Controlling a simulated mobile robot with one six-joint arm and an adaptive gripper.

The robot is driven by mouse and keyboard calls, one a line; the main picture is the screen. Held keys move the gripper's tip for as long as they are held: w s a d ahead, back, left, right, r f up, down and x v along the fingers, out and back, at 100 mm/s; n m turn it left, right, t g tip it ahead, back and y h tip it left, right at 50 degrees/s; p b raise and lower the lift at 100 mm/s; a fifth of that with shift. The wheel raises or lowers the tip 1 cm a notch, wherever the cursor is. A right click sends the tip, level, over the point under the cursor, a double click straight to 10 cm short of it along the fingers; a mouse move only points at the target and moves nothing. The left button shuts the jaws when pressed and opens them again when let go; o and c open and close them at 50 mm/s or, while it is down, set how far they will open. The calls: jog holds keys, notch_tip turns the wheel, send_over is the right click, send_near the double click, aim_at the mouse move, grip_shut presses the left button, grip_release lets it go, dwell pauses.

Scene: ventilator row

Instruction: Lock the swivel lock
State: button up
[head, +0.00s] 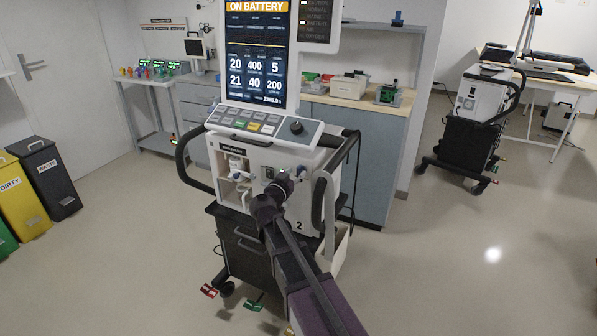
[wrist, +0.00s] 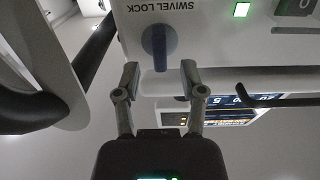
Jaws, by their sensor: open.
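The swivel lock is a blue-grey knob with a raised grip bar (wrist: 159,46) on the white front panel, beside an upside-down "SWIVEL LOCK" label in the wrist view. The bar runs up and down in that picture. My gripper (wrist: 160,74) is open, its two fingers apart on either side of the bar's lower end, with nothing between them that I can see gripped. In the head view my gripper (head: 282,184) is at the front of the ventilator (head: 262,157), and it and my arm hide part of the panel.
A green light (wrist: 241,10) glows beside the label. Black handles (head: 186,165) flank the ventilator, and coloured pedals (head: 208,290) sit at its base. A second cart (head: 470,125) stands at the right. Bins (head: 48,177) stand at the left. Open floor lies around the ventilator.

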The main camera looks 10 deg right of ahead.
jog(key=shift+x, duration=1.2)
grip_shut()
